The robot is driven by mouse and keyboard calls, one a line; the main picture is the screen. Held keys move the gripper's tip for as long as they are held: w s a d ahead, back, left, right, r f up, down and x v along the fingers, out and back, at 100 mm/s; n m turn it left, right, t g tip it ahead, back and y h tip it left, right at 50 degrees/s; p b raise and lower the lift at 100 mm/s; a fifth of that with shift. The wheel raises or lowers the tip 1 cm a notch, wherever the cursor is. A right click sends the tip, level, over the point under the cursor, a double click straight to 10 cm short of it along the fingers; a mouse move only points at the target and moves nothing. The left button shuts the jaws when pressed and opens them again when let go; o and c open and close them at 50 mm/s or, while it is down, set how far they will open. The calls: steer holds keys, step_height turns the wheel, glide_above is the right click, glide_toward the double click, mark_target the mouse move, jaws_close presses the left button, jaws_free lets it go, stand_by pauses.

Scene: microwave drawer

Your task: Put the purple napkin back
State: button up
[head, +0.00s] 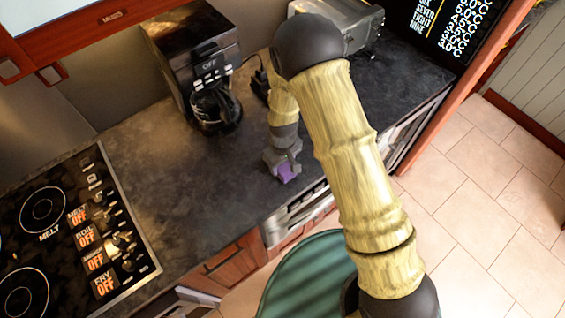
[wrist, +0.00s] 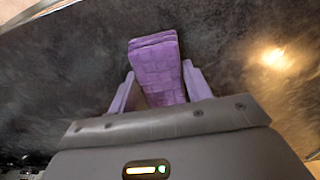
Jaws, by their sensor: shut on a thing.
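The purple napkin (wrist: 157,70) is a folded, quilted-looking block in the wrist view. My gripper (wrist: 158,92) is shut on it, with one finger on each side. In the head view the napkin (head: 286,170) shows as a small purple patch at the end of my gripper (head: 284,166). The gripper is over the dark countertop (head: 200,185), near its front edge. I cannot tell whether the napkin touches the counter. Most of the napkin is hidden by the gripper in the head view.
A coffee maker (head: 207,70) stands at the back of the counter, left of my gripper. A cooktop (head: 65,235) is at the left. A silver appliance (head: 345,22) stands at the back right, partly behind my arm. Cabinets and drawers (head: 300,215) lie below the counter edge. The counter's middle is clear.

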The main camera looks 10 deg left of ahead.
mark_target(283, 165)
steer(key=o, duration=0.9)
steer(key=shift+o, duration=0.2)
step_height(283, 165, up, 12)
steer(key=b, duration=0.3)
steer(key=shift+r, duration=0.1)
steer(key=shift+d, duration=0.1)
